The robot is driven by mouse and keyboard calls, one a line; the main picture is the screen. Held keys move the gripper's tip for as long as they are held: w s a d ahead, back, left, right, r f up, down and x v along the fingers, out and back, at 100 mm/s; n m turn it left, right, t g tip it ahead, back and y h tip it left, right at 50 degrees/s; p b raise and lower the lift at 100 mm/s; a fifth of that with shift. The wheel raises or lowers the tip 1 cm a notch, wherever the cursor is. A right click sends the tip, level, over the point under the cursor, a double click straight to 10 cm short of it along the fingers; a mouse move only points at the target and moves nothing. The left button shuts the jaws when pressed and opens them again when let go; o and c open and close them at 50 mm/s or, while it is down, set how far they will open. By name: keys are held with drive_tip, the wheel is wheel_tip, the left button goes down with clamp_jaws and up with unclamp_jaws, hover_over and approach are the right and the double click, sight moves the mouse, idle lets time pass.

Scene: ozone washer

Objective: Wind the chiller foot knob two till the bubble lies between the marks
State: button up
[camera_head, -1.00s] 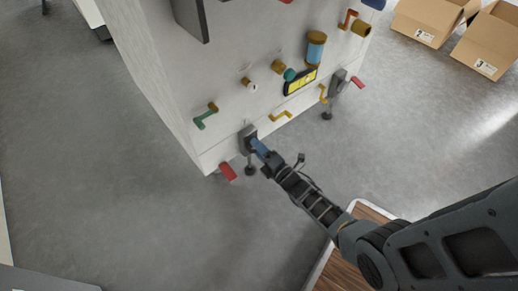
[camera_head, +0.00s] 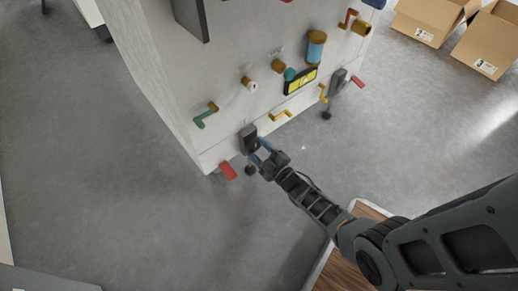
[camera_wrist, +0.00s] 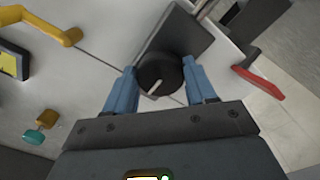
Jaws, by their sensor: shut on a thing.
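A dark round knob with a white pointer line (camera_wrist: 160,74) sits on a dark grey foot housing in the wrist view. A second foot housing (camera_head: 338,82) is at the right.
A green handle (camera_head: 206,116) and a teal-tipped knob (camera_head: 289,74) are higher up. Cardboard boxes (camera_head: 425,22) stand at the back right. The floor in front is clear.

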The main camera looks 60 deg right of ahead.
drive_tip(key=m, duration=0.6)
drive_tip(key=shift+a+f+m, duration=0.1)
drive_tip(key=shift+f+m, duration=0.05)
drive_tip(key=shift+m, duration=0.15)
drive_tip(key=m, duration=0.5)
drive_tip(key=shift+a, duration=0.1)
drive_tip(key=shift+m, duration=0.3)
drive_tip(key=o, duration=1)
drive_tip(key=shift+o, duration=0.2)
drive_tip(key=p+v, duration=0.2)
drive_tip(key=v, duration=0.5)
drive_tip(key=shift+s, duration=0.35)
drive_tip(key=shift+a, duration=0.1)
